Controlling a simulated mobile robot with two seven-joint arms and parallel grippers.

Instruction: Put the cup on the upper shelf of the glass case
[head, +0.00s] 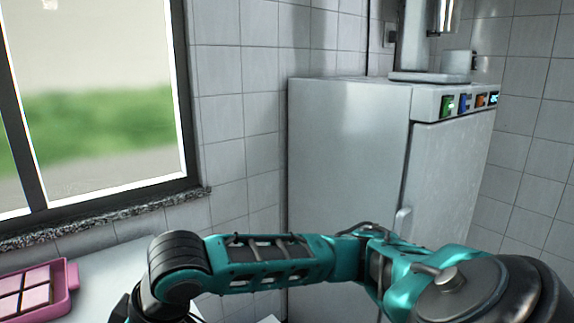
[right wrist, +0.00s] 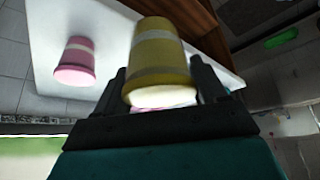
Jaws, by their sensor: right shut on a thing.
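In the right wrist view a yellow cup (right wrist: 160,65) with a pale band sits between the two dark fingers of my right gripper (right wrist: 160,82). The gripper is shut on it. A pink cup (right wrist: 74,62) with a pale band stands apart on a white surface (right wrist: 52,25), left of the yellow one. A small pink patch shows behind the yellow cup, mostly hidden. I cannot make out a glass case in either view. My left gripper is in neither view.
In the head view a pink tray (head: 70,275) with square compartments lies at lower left, below the window. A tall grey cabinet (head: 345,150) stands against the tiled wall. A brown wooden edge (right wrist: 185,14) borders the white surface in the wrist view.

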